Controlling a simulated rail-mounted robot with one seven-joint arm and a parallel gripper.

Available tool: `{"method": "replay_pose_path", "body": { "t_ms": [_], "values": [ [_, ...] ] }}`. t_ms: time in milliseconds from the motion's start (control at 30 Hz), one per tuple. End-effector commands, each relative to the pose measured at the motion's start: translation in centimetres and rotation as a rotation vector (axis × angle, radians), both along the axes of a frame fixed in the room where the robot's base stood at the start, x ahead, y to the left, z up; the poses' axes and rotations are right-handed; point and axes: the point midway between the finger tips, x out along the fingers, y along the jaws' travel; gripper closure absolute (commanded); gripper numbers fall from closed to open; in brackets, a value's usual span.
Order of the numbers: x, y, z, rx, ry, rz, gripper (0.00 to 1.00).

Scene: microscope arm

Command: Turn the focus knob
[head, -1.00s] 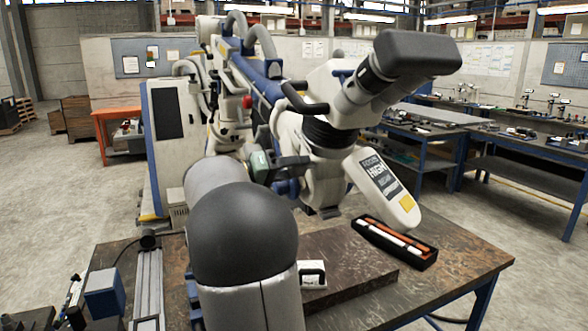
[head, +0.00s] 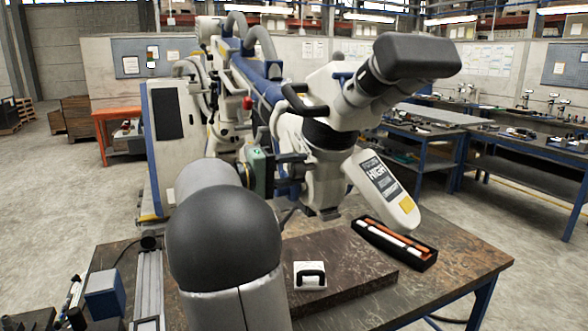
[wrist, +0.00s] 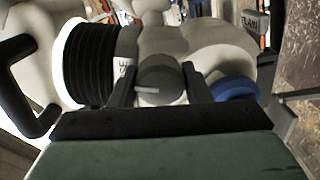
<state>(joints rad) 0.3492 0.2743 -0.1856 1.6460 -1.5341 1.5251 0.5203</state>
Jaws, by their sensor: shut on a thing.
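The microscope (head: 328,160) on its jointed arm stands above the workbench, with a dark eyepiece head at upper right and a label panel (head: 383,180) reading "HIGH". In the wrist view, the round grey focus knob (wrist: 160,84), with a pale line on its face, sits between the two dark fingers of my gripper (wrist: 160,78). The gripper is shut on the knob, one finger on each side. In the head view, my gripper (head: 288,170) reaches the microscope's left side, and the knob cannot be made out there.
The black ribbed collar (wrist: 88,65) and a black handle (wrist: 28,85) are close left of my fingers; a blue round part (wrist: 235,88) is close right. On the bench are a white block with a black handle (head: 310,276) and an open black case (head: 394,243).

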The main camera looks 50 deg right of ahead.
Motion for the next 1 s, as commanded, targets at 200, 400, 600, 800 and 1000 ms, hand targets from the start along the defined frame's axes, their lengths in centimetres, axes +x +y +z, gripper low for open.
{"method": "replay_pose_path", "body": {
  "t_ms": [200,400,600,800,1000],
  "values": [
    [0.0,0.0,0.0,0.004,0.007,0.0,0.79],
    [0.0,0.0,0.0,0.003,0.006,0.0,0.79],
    [0.0,0.0,0.0,0.003,0.006,0.0,0.35],
    [0.1,0.1,0.0,0.003,0.006,0.001,0.35],
    [1.3,2.1,-0.2,0.003,0.004,0.004,0.35]
  ]
}}
